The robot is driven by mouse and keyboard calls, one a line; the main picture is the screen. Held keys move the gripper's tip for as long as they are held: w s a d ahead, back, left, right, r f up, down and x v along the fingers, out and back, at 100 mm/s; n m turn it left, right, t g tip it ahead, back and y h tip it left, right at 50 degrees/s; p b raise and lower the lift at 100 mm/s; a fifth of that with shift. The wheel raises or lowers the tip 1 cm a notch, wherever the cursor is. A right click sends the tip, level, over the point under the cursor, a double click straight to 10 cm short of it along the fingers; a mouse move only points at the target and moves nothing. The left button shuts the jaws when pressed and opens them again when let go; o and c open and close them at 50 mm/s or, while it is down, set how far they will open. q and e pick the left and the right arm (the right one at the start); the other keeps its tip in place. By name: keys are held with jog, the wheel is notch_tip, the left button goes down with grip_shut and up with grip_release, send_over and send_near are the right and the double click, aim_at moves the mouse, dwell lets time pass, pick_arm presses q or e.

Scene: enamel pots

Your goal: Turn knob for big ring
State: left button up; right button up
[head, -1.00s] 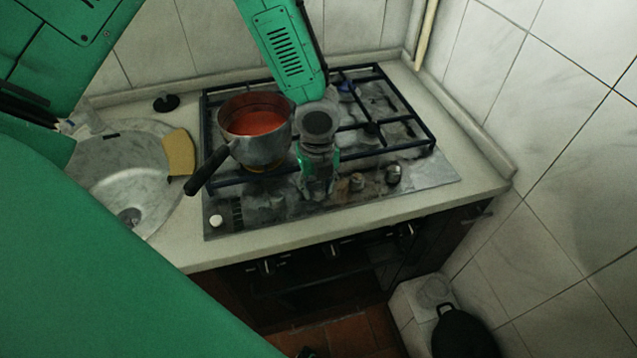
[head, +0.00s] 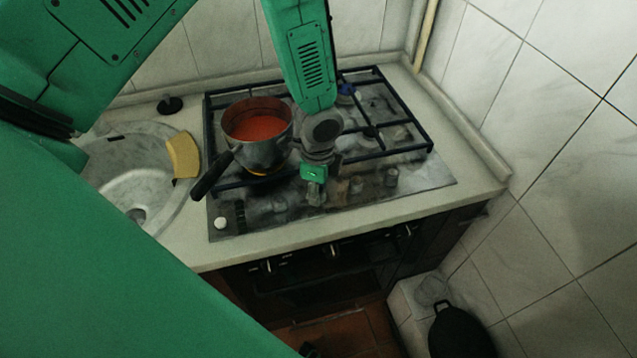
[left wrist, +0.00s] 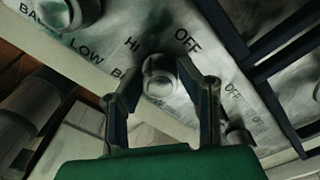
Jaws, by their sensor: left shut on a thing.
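My left gripper (head: 316,196) points down over the front panel of the gas hob (head: 425,172). In the left wrist view, its two fingers (left wrist: 162,90) are shut on the sides of a round, worn metal knob (left wrist: 159,76). The words HI and OFF are printed by this knob. Another knob (left wrist: 68,12) is at upper left, and one more (left wrist: 239,139) is partly behind the right finger. In the head view, two knobs (head: 357,184) (head: 391,176) stand right of my gripper. My right gripper is not in view.
A pot of red liquid (head: 258,151) sits on the hob's left grate, close left of my wrist, handle (head: 212,174) toward the front left. An orange glow shows under it. A sink (head: 130,190) and yellow sponge (head: 183,156) are at left; a tiled wall is at right.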

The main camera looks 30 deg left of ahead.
pick_arm(q)
jog(key=shift+w+n, duration=0.15)
jog(key=shift+n, duration=0.95)
jog(key=o, duration=1.1)
jog(key=shift+o, duration=0.2)
jog(key=shift+d, duration=0.1)
